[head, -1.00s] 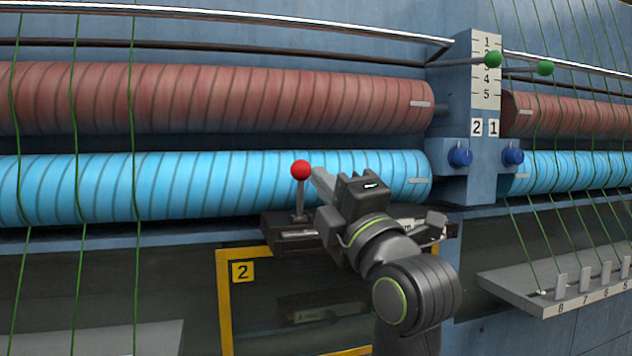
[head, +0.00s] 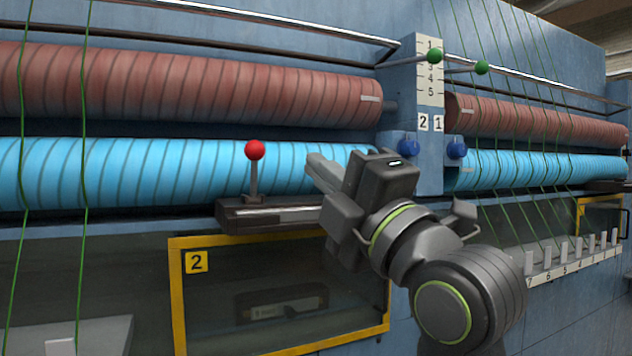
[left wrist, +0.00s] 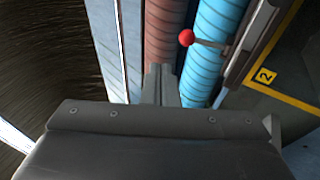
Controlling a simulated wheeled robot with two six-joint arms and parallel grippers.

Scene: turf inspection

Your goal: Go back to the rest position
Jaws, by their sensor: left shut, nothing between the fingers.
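My left gripper (head: 314,163) is dark grey and shut, with nothing between its fingers. In the head view its tips point up and to the left, in front of the light blue roller (head: 190,170). They are to the right of the red knob (head: 255,150) of a lever, with a clear gap between. In the left wrist view the shut fingers (left wrist: 160,72) point away from the camera towards the rollers, and the red knob (left wrist: 186,38) is to their right. My right gripper is in neither view.
A red-brown roller (head: 200,88) lies above the blue one. A blue post (head: 395,100) with two blue knobs and green-tipped rods stands at right. A yellow-framed panel marked 2 (head: 177,290) is below the lever. Green strands hang at left and right.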

